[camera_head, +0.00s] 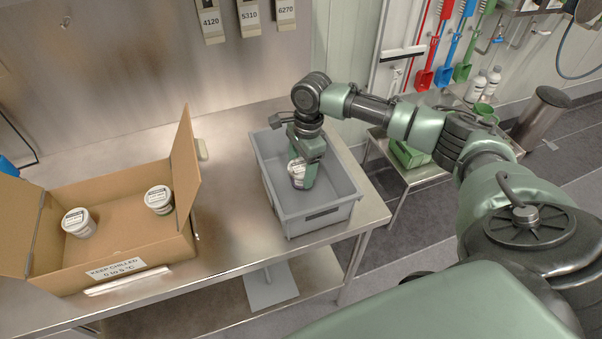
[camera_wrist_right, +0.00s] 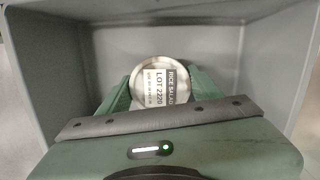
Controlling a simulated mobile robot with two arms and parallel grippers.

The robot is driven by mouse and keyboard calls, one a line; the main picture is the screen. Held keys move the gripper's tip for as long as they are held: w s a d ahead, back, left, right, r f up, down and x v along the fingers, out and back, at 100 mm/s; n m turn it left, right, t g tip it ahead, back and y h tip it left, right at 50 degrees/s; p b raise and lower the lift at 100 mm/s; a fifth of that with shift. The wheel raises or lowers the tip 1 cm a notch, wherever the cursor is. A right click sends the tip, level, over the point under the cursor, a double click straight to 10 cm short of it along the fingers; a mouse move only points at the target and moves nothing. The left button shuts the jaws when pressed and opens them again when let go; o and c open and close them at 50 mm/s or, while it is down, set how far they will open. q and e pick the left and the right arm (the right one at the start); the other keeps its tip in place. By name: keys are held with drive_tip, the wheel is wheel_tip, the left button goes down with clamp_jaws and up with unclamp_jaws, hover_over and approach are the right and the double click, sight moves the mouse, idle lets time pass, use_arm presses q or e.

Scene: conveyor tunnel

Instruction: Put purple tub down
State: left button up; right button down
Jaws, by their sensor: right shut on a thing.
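My right gripper (camera_head: 304,176) points down into a grey crate (camera_head: 322,218) on the steel table. It is shut on a tub (camera_head: 296,169) with a pale lid. My left gripper is not in view.
An open cardboard box (camera_head: 130,210) stands left on the table, holding two similar tubs, one at left (camera_head: 79,223) and one at right (camera_head: 159,199). The crate's floor around the held tub looks bare. A side table (camera_head: 420,172) with a green bin stands beyond.

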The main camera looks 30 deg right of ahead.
wheel_tip(320, 180, down, 2)
drive_tip(key=shift+f, duration=0.2)
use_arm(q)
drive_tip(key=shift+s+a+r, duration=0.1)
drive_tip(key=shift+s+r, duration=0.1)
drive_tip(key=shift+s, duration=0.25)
use_arm(e)
drive_tip(key=shift+f, duration=0.25)
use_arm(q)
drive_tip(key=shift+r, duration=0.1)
use_arm(e)
drive_tip(key=shift+f, duration=0.1)
drive_tip(key=shift+c, duration=1.5)
unclamp_jaws()
drive_tip(key=r, duration=0.4)
drive_tip(key=d+r+b, duration=0.1)
drive_tip(key=r, duration=0.3)
drive_tip(key=r+b, duration=0.1)
drive_tip(key=r, duration=0.3)
drive_tip(key=shift+d+r, duration=0.15)
drive_tip(key=shift+d, duration=0.05)
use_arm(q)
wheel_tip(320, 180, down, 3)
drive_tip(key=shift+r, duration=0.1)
